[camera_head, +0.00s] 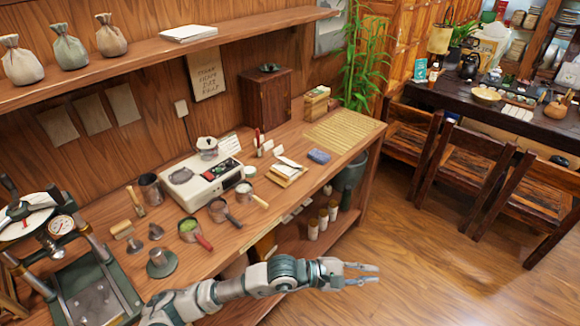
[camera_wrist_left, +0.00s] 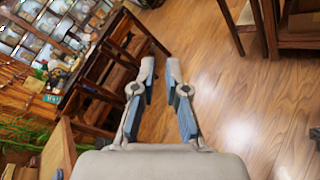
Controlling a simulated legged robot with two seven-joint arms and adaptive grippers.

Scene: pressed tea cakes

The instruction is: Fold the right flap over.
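My left gripper (camera_head: 372,272) is stretched out in front of the bench, over the floor. Its two fingers are apart with nothing between them, as the left wrist view (camera_wrist_left: 161,75) also shows. The only paper with a flap-like fold that I can make out is a white sheet (camera_head: 291,162) on a small tan stack (camera_head: 285,173) on the bench, up and left of the gripper and well apart from it. I cannot tell which part of it is a right flap. My right gripper is not in view.
The wooden bench (camera_head: 262,212) holds a white scale (camera_head: 203,184), a red-handled pan (camera_head: 192,231), a bamboo mat (camera_head: 338,128) and a blue cloth (camera_head: 319,156). A press (camera_head: 95,290) stands at the left. Chairs (camera_head: 465,165) stand right; the floor (camera_head: 440,265) is clear.

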